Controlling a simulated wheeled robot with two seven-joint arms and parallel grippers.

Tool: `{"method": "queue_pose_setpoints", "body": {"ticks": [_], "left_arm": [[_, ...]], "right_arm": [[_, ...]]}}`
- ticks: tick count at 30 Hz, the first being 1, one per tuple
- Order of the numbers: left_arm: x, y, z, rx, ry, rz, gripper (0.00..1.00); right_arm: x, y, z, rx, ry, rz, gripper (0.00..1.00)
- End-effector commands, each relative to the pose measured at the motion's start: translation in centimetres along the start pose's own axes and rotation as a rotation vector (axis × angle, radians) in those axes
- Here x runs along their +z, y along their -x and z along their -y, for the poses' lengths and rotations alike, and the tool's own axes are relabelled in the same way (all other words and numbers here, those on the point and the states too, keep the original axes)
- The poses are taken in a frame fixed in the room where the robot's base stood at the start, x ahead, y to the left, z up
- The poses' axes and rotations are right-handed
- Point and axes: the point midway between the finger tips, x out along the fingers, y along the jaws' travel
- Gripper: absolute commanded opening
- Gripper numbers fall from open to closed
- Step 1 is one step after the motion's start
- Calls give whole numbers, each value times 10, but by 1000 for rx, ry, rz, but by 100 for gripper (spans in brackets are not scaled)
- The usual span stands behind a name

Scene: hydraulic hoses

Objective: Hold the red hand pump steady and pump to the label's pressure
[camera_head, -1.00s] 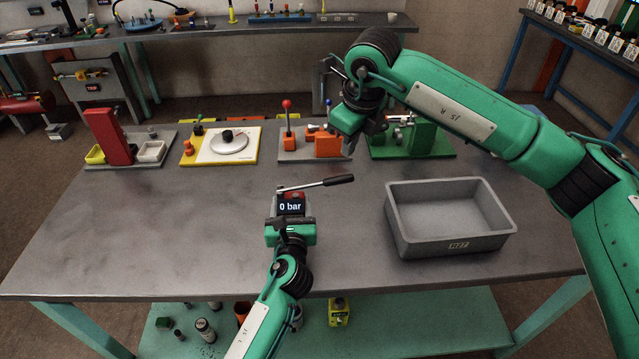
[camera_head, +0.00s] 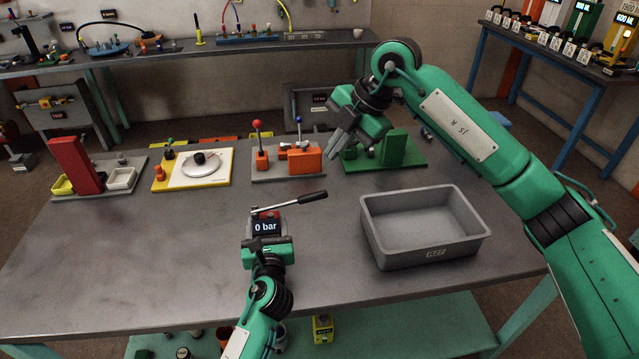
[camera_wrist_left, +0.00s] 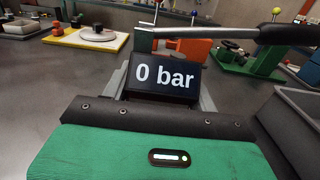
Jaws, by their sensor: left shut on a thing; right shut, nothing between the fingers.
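The hand pump stands on the grey table, mostly hidden behind my left gripper. Its dark display (camera_head: 265,227) reads "0 bar", and a little red shows beside it. The display also fills the middle of the left wrist view (camera_wrist_left: 163,77). The pump's lever (camera_head: 290,203) points right and slightly up, with a black grip at its end. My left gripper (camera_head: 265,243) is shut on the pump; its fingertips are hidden. My right gripper (camera_head: 340,148) is shut and empty, above the table's back part, up and right of the lever grip. No pressure label is readable.
A grey bin (camera_head: 425,228) stands right of the pump. Along the back edge are an orange station (camera_head: 290,160) with a red-knobbed lever, a green station (camera_head: 385,155), a yellow-and-white plate (camera_head: 190,170) and a red block (camera_head: 75,165). The table's left front is clear.

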Motion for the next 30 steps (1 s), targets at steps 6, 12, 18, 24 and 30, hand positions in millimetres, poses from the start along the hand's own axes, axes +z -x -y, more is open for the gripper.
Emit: {"method": "queue_pose_setpoints", "body": {"ticks": [6,12,18,24,30], "left_arm": [[-1,0,0,0,-1,-2,13],[-2,0,0,0,-1,-2,13],[-2,0,0,0,-1,-3,13],[-2,0,0,0,-1,-3,13],[-2,0,0,0,-1,-3,13]], "right_arm": [[6,11,4,36,-353,-62,0],[10,17,5,49,-551,-98,0],[11,19,6,51,-609,-110,0],[11,19,6,51,-609,-110,0],[10,12,5,49,-608,-111,0]]}}
